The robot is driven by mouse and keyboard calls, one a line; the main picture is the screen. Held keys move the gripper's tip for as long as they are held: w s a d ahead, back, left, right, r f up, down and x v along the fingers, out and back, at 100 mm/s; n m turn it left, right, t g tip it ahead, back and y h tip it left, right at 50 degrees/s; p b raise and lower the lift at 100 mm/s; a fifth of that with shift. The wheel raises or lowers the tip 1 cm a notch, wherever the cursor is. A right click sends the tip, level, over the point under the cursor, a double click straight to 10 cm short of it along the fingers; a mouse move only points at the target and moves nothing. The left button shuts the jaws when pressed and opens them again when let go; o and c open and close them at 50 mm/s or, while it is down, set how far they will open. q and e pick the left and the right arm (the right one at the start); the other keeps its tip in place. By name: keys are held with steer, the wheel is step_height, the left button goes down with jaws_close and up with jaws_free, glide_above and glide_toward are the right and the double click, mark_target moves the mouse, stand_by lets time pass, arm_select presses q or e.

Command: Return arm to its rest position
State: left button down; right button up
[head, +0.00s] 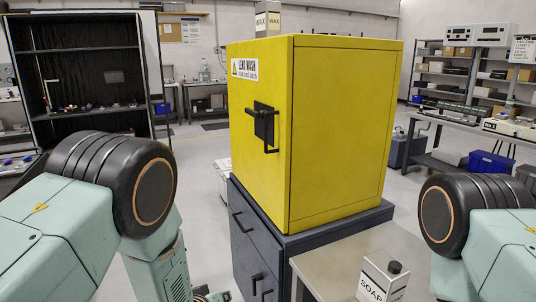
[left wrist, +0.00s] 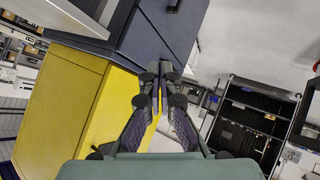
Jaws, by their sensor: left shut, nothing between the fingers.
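My left arm comes in from the left in the head view, with its forearm pointing down beside the cabinets. My left gripper (head: 208,296) shows only in part at the bottom edge there, left of the dark drawer cabinet. In the left wrist view my left gripper (left wrist: 161,72) is shut and empty, its fingertips together. The tilted view puts the yellow cabinet and dark drawers behind it; I cannot tell the exact gap. My right arm shows at the right edge of the head view, but its gripper is out of view.
A yellow lens wash cabinet (head: 337,130) with a black handle stands on a dark blue drawer cabinet (head: 262,245). A wax box (head: 268,20) is on top. A soap box (head: 382,279) stands on a grey table (head: 335,258). A black shelf (head: 85,75) stands at back left.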

arm_select(q)
steer(key=s+a+f+m+g+y+b, duration=0.1)
steer(key=s+a+f+g, duration=0.1)
steer(key=s+a+f, duration=0.3)
steer(key=s+a+f+m+g+b, duration=0.1)
steer(key=s+f, duration=0.2)
steer(key=s, duration=0.4)
steer(key=s+a+f+m+g+y+b, duration=0.1)
steer(key=s+a+f+g, duration=0.1)
steer(key=s+f, duration=0.3)
steer(key=s+a+f+g+b, duration=0.2)
steer(key=s, duration=0.9)
steer(key=s+a+f+n+g+y+b, duration=0.1)
steer(key=s+a+f+g+b, duration=0.1)
steer(key=s, duration=0.9)
steer(key=shift+s+f+g+b, duration=0.2)
steer(key=shift+f+g+b, duration=0.25)
steer(key=shift+g, duration=0.25)
steer(key=shift+s+r, duration=0.1)
steer(key=shift+s, duration=0.05)
